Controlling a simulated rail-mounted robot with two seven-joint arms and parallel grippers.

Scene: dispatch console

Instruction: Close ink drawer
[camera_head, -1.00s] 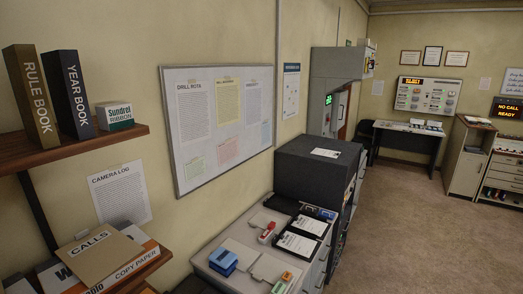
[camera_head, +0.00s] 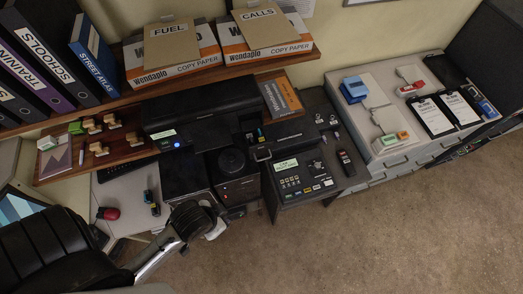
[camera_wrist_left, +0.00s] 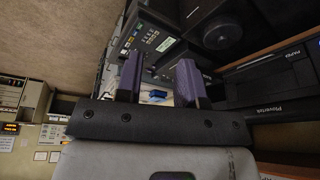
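A black printer (camera_head: 205,103) stands under the shelf in the head view. At its right end is a small open-topped section with blue and yellow pieces (camera_head: 257,132), which looks like the ink drawer; a handle (camera_head: 262,155) shows at its front. It seems pulled out, but how far I cannot tell. The printer also shows at the right in the left wrist view (camera_wrist_left: 268,88). My left gripper (camera_wrist_left: 160,80) is open and empty, its two dark purple fingers apart. In the head view my left arm ends in front of the desk, below the printer; its fingers are not distinguishable. My right gripper is not in view.
A keypad console (camera_head: 303,180) sits right of the handle. A black round-topped unit (camera_head: 232,162) stands below the printer. A shelf (camera_head: 225,58) with paper boxes overhangs it. A grey drawer cabinet (camera_head: 385,85) with stamps and clipboards stands right. The carpet (camera_head: 400,235) is clear.

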